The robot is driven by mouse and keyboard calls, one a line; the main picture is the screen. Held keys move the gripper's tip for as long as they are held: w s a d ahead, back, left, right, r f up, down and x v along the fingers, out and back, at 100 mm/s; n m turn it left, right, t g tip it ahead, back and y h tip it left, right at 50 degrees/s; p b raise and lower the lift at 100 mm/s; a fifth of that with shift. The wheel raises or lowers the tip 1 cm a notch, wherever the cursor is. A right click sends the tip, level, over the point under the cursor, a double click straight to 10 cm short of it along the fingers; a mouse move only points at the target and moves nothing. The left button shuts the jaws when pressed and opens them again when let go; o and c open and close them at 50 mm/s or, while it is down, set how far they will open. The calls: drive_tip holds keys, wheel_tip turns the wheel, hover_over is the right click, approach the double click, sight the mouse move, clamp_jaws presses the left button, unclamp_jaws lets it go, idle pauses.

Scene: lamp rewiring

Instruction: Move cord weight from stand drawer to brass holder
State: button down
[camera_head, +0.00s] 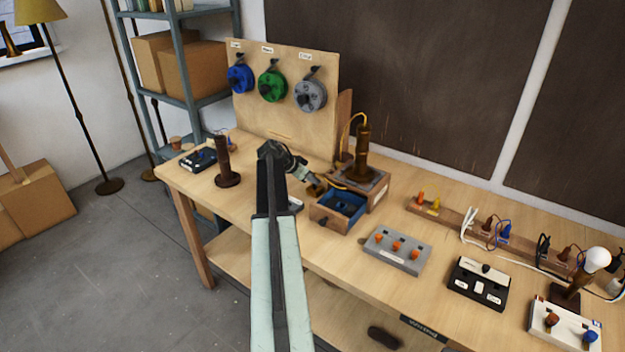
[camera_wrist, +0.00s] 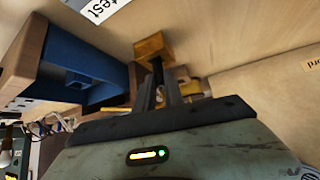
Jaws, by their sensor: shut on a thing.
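My gripper (camera_head: 310,180) is shut on a small brass block, the cord weight (camera_wrist: 153,46), which shows at its fingertips in the wrist view. In the head view the weight (camera_head: 317,190) is at the left edge of the open stand drawer. The stand drawer (camera_head: 325,219) has a wooden front and a blue lining, and its blue side (camera_wrist: 85,60) shows at the left in the wrist view. A brass-coloured upright holder (camera_head: 362,150) with a yellow cord stands on the wooden stand (camera_head: 378,196) behind the drawer.
A pegboard with blue, green and grey reels (camera_head: 310,95) stands behind my arm. A dark brown post (camera_head: 225,165) is to the left. A grey switch box (camera_head: 397,250) and a black box (camera_head: 480,284) lie to the right. Bare tabletop lies between the post and my arm.

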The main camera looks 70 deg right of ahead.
drive_tip(key=shift+f+b, duration=0.3)
drive_tip(key=shift+f, duration=0.05)
drive_tip(key=c, duration=1.4)
unclamp_jaws()
drive_tip(key=shift+o, duration=0.2)
drive_tip(key=r+p, duration=0.4)
drive_tip(key=shift+s+a+r+p, duration=0.1)
drive_tip(key=shift+a+r+p, duration=0.15)
drive_tip(key=shift+r+p, duration=0.15)
drive_tip(key=s+a, duration=0.3)
drive_tip(key=a, duration=0.4)
drive_tip(key=s+a, duration=0.2)
drive_tip(key=a, duration=0.5)
drive_tip(key=shift+s+a+r, duration=0.15)
drive_tip(key=shift+s+a, duration=0.05)
drive_tip(key=shift+s, duration=0.2)
